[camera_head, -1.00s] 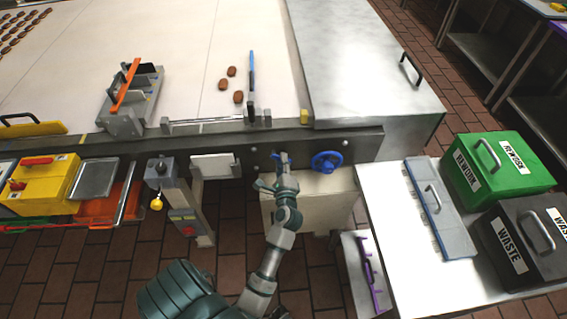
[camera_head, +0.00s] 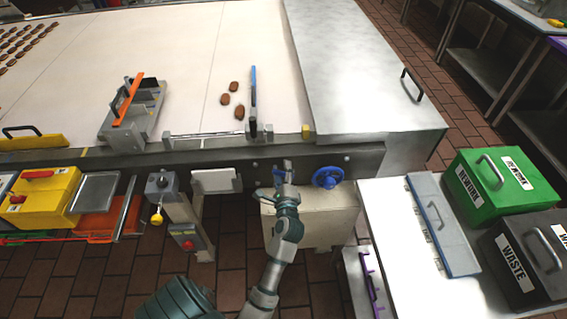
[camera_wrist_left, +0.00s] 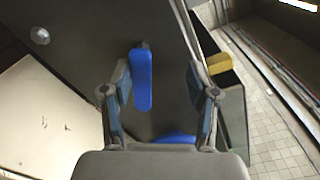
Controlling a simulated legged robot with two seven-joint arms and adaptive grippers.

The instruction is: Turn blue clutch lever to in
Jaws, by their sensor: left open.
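The blue clutch lever (camera_wrist_left: 142,82) shows in the left wrist view as a short blue bar on the dark machine side. My left gripper (camera_wrist_left: 158,72) is open, with one finger on each side of the lever. The lever is closer to the left finger in that view, and I cannot tell whether they touch. In the head view my left gripper (camera_head: 283,172) is at the machine's front panel, just left of the blue handwheel (camera_head: 327,177), and largely hides the lever. My right gripper is not in view.
A pale box (camera_head: 320,218) stands below the handwheel. A post with a red button (camera_head: 187,243) is left of my arm. At right a table holds a green rework bin (camera_head: 490,195) and a dark waste bin (camera_head: 530,255). An upright blue-topped bar (camera_head: 253,88) stands by the belt.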

